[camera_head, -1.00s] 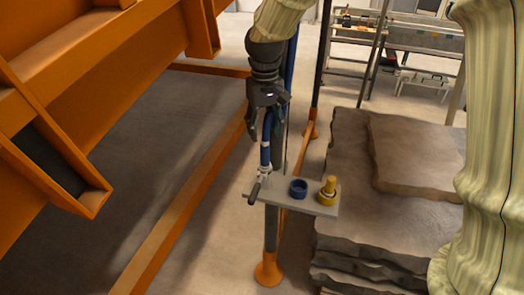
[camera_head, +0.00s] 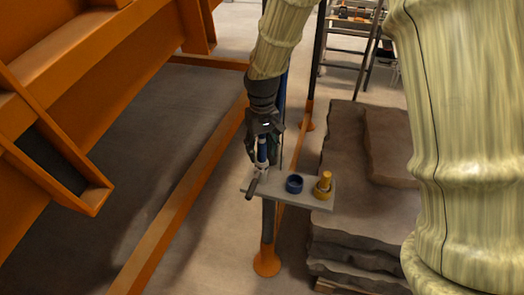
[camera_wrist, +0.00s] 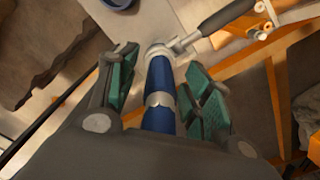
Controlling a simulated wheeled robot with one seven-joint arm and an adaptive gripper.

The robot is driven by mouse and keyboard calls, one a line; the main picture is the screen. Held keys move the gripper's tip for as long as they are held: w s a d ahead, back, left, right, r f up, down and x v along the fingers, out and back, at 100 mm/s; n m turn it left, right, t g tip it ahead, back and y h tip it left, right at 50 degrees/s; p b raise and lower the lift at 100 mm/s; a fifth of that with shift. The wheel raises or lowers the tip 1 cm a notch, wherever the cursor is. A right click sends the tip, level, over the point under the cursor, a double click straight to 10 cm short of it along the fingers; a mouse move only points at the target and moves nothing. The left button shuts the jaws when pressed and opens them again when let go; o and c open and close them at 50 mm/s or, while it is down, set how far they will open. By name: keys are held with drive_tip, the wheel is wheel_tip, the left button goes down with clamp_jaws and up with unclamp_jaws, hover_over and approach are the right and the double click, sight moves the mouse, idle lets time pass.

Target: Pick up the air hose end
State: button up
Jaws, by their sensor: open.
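The blue air hose end (camera_head: 262,150) stands upright at the left end of a small grey plate, above a silver fitting with a dark lever handle (camera_head: 251,190). My gripper (camera_head: 261,150) is above the plate with its fingers down around the hose. In the wrist view the blue hose (camera_wrist: 160,84) with a silver collar lies between the green-padded fingers of my gripper (camera_wrist: 160,90). The fingers are open, with a visible gap on the right side. The dark lever (camera_wrist: 226,16) shows beyond the fingertips.
The grey plate (camera_head: 280,196) also holds a blue ring-shaped cup (camera_head: 294,184) and a yellow fitting (camera_head: 323,186). It sits on a post with an orange foot (camera_head: 266,262). Stacked stone slabs (camera_head: 355,215) stand at right, and a large orange frame (camera_head: 90,70) at left.

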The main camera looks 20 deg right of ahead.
drive_tip(key=shift+f, duration=0.2)
clamp_jaws()
drive_tip(key=shift+r, duration=0.15)
